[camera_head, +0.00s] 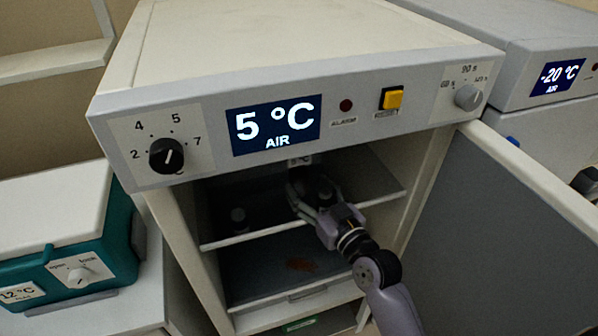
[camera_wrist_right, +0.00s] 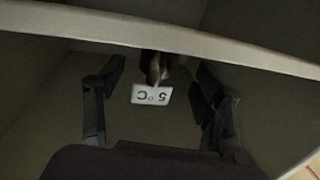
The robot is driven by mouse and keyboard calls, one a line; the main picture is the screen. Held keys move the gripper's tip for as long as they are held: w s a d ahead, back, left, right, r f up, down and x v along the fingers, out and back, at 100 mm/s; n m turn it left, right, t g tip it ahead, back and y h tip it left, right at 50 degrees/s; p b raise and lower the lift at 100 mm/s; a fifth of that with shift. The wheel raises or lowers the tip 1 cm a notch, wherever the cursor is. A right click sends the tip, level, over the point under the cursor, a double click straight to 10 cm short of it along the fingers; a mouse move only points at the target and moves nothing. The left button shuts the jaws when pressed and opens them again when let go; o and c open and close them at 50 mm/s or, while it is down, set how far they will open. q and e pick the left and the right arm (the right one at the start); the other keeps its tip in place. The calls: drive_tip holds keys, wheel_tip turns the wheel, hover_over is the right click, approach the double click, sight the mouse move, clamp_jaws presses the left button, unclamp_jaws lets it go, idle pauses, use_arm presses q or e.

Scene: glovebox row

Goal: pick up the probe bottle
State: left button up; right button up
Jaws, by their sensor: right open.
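The probe bottle (camera_wrist_right: 155,62) is dark reddish-brown, with a white 5 °C tag (camera_wrist_right: 151,95) that reads upside down in the right wrist view. In the head view only the small pale tag (camera_head: 300,161) shows clearly, just under the front panel; the bottle is mostly hidden in shadow. My right gripper (camera_head: 313,187) reaches into the open cabinet above the upper shelf. It is open, its fingers (camera_wrist_right: 160,82) on either side of the tag in the wrist view, with visible gaps. Contact with the bottle does not show. My left gripper is not in view.
The cabinet's front panel (camera_head: 300,115) overhangs the opening. A small dark object (camera_head: 238,214) stands on the upper shelf (camera_head: 222,243), left of my gripper. The open door (camera_head: 500,230) stands at the right. A teal cooler box (camera_head: 75,262) sits at the left.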

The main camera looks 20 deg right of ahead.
sight(305, 180)
drive_tip(key=x, duration=0.1)
drive_tip(key=p+x, duration=0.1)
drive_tip(key=x, duration=0.2)
drive_tip(key=shift+w+r+p, duration=0.15)
drive_tip(key=shift+r+p, duration=0.2)
drive_tip(key=shift+w+a+f, duration=0.15)
drive_tip(key=shift+w, duration=0.35)
drive_tip(key=shift+s, duration=0.1)
drive_tip(key=shift+c, duration=0.8)
drive_tip(key=c, duration=1.2)
